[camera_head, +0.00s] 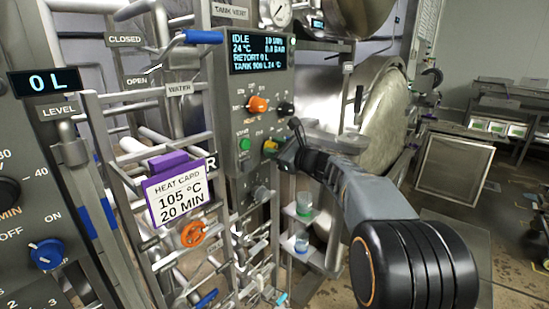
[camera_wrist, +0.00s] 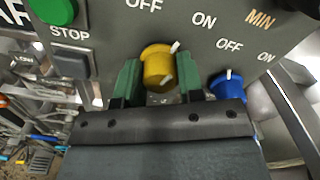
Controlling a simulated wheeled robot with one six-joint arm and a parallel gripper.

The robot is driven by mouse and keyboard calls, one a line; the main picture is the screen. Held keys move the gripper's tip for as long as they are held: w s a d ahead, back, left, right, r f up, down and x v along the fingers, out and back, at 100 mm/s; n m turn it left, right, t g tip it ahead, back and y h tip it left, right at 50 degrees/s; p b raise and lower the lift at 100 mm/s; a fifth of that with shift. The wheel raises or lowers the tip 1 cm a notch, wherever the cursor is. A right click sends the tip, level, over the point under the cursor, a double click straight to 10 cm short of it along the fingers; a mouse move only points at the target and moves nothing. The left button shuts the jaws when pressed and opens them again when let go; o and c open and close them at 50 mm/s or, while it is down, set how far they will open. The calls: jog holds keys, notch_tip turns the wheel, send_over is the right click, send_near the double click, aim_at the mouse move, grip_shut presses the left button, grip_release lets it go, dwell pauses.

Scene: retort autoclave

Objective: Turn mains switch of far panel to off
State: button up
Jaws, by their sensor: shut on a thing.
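The far panel (camera_head: 262,88) is a grey box with a lit display reading IDLE. A yellow rotary switch (camera_wrist: 158,66) sits on its face, below OFF and ON labels. Its white pointer slants up and right, towards the ON side; I cannot read a name on it. My gripper (camera_wrist: 158,72) has its green fingers on both sides of this yellow knob and is shut on it. In the head view my gripper (camera_head: 279,150) reaches the panel's lower right from the right and partly hides the knob (camera_head: 270,145).
A blue knob (camera_wrist: 227,87) is close beside my right finger. A green button (camera_wrist: 53,10) and the STOP button (camera_wrist: 73,62) lie left. An orange knob (camera_head: 257,104) is above. Pipes and a purple heat card holder (camera_head: 169,161) stand left. The round retort door (camera_head: 385,110) is behind.

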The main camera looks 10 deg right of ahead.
jog(key=n+b, duration=0.2)
jog(key=b, duration=0.1)
jog(key=n+b, duration=0.3)
jog(key=b, duration=0.1)
jog(key=shift+f, duration=0.4)
jog(key=n+b, duration=0.4)
jog(key=shift+r+n, duration=0.2)
jog(key=shift+n, duration=0.1)
jog(key=shift+b, duration=0.35)
jog(key=o, duration=0.9)
jog(key=shift+r, duration=0.15)
jog(key=b+v, duration=0.2)
jog(key=v, duration=1.1)
jog(key=shift+s+d, duration=0.2)
jog(key=shift+s, duration=0.2)
